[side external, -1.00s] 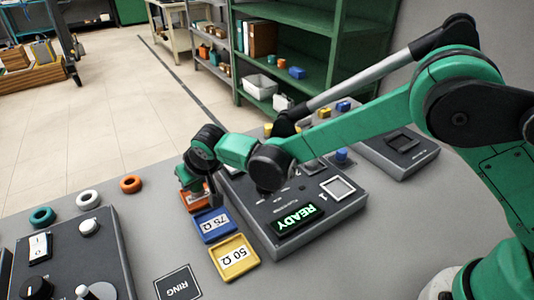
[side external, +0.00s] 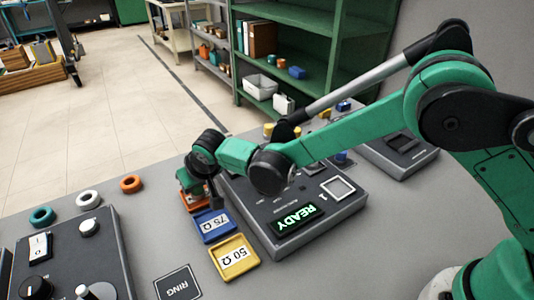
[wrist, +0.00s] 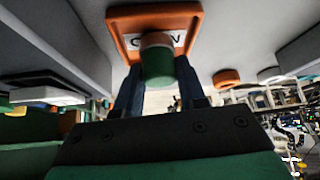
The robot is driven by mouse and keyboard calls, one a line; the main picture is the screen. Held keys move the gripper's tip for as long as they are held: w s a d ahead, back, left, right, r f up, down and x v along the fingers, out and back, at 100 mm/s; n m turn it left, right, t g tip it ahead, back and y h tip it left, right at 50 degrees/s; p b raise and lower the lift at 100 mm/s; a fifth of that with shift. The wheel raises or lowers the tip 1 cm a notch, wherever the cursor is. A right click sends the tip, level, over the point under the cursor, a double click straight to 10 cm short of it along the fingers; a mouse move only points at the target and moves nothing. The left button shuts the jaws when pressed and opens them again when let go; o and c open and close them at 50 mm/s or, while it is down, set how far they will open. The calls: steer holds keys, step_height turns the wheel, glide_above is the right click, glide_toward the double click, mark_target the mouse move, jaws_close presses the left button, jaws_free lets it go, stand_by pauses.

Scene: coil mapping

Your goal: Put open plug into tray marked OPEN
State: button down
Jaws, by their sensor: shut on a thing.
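The orange tray (wrist: 116,42) fills the top middle of the wrist view, with a white label that I read as OPEN, its middle letters hidden. My gripper (wrist: 158,82) is shut on the open plug (wrist: 158,66), a short green cylinder with a pale band. The plug lies in front of the tray's label; whether it touches the tray floor I cannot tell. In the side external view my gripper (side external: 194,190) is over the orange tray (side external: 187,203), mostly hiding it, and the plug is not clear there.
The blue 75 Ω tray (side external: 214,239) and yellow 50 Ω tray (side external: 234,276) are in front of the orange tray. A dark device reading READY (side external: 262,208) stands close on the right. Orange (side external: 131,184), white (side external: 87,198) and green (side external: 42,217) rings lie left.

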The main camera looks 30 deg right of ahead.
stand_by(0.4)
jaws_free()
stand_by(0.4)
steer(key=shift+r, duration=3.45)
steer(key=shift+d+r, duration=0.1)
